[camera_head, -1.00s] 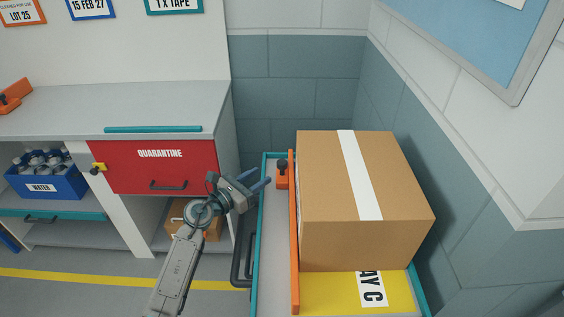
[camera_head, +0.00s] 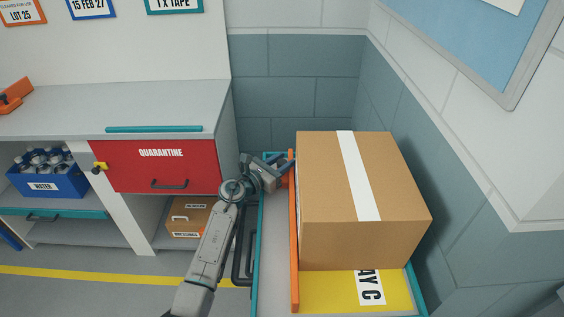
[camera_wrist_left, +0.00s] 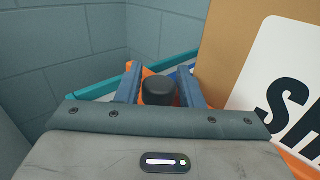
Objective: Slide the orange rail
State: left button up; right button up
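The orange rail (camera_head: 294,240) runs lengthwise along the left side of the large cardboard box (camera_head: 345,215), on a teal-edged cart (camera_head: 273,285). My left gripper (camera_head: 283,165) is at the rail's far end and covers its dark knob in the head view. In the left wrist view the black knob (camera_wrist_left: 158,91) stands between the two blue-grey fingers of my left gripper (camera_wrist_left: 159,72). The fingers are apart, one on each side of it; firm contact does not show. Part of the orange base shows behind the knob. My right gripper is out of view.
The box stands on a yellow bed (camera_head: 325,295) with a partly hidden label. Block walls (camera_head: 300,60) close in the back and right. A counter with a red quarantine drawer (camera_head: 155,170) stands left. A dark handle (camera_head: 240,255) is on the cart's left side.

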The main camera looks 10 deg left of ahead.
pick_arm(q)
grip_shut()
jog(key=shift+s+a+b, duration=0.15)
jog(key=shift+a, duration=0.65)
jog(key=shift+s+a+b, duration=0.1)
jog(key=shift+a+b, duration=0.05)
jog(key=shift+a, duration=0.6)
jog(key=shift+d, duration=0.1)
jog(key=shift+o, duration=0.6)
grip_release()
jog(key=shift+o, duration=0.3)
jog(key=shift+a, duration=0.25)
jog(key=shift+d, duration=0.1)
